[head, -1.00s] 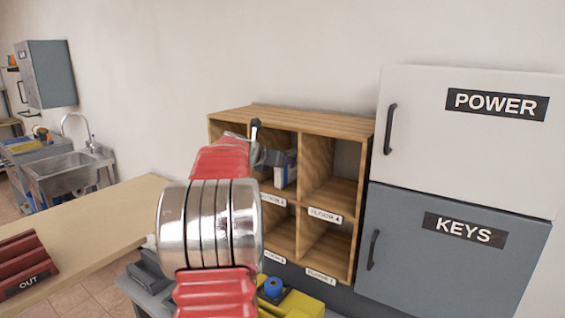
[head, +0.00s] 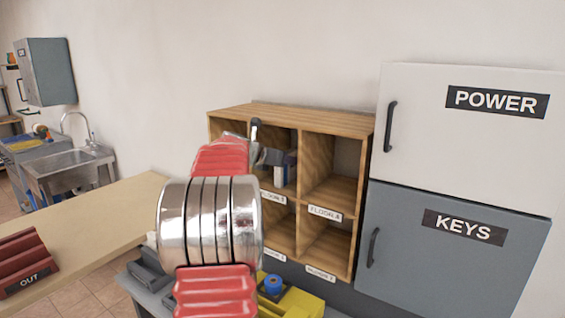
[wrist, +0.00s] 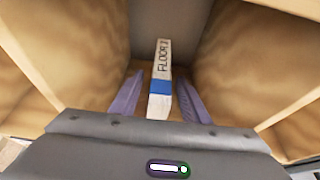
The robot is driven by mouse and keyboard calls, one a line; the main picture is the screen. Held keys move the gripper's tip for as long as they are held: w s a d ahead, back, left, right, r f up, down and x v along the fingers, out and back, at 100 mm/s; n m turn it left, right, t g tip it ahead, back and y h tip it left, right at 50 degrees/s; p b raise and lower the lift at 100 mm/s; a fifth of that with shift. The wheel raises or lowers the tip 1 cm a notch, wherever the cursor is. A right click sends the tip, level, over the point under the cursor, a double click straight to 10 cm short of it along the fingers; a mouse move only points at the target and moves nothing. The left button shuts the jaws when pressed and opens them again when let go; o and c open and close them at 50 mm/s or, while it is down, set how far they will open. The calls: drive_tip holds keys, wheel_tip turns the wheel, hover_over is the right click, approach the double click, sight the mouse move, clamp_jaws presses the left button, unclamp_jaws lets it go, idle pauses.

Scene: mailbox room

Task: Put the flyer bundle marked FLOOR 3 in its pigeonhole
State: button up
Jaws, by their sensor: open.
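The flyer bundle (wrist: 161,62), a pale upright block with a blue band, stands in a wooden pigeonhole in the wrist view. Its marking reads FLOOR with a blurred figure that looks like 3. My gripper (wrist: 157,88) is open, with a purple finger on each side of the bundle and a gap visible. In the head view my gripper (head: 274,157) reaches into the upper left pigeonhole (head: 311,150) of the wooden rack. Part of the bundle (head: 281,176) shows there below the fingers. The label under that pigeonhole (head: 273,197) is partly hidden by my arm.
The upper right pigeonhole (head: 335,192), labelled FLOOR 4, is empty. Wooden side walls stand close around my gripper. A POWER cabinet (head: 450,130) and a KEYS cabinet (head: 440,255) stand right of the rack. A yellow item (head: 300,303) lies below it. A counter (head: 110,215) is at left.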

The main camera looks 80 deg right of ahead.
drive_tip(key=shift+a, duration=0.1)
drive_tip(key=v, duration=1.3)
drive_tip(key=shift+w+a+r, duration=0.15)
drive_tip(key=shift+a+r, duration=0.05)
drive_tip(key=shift+m, duration=0.3)
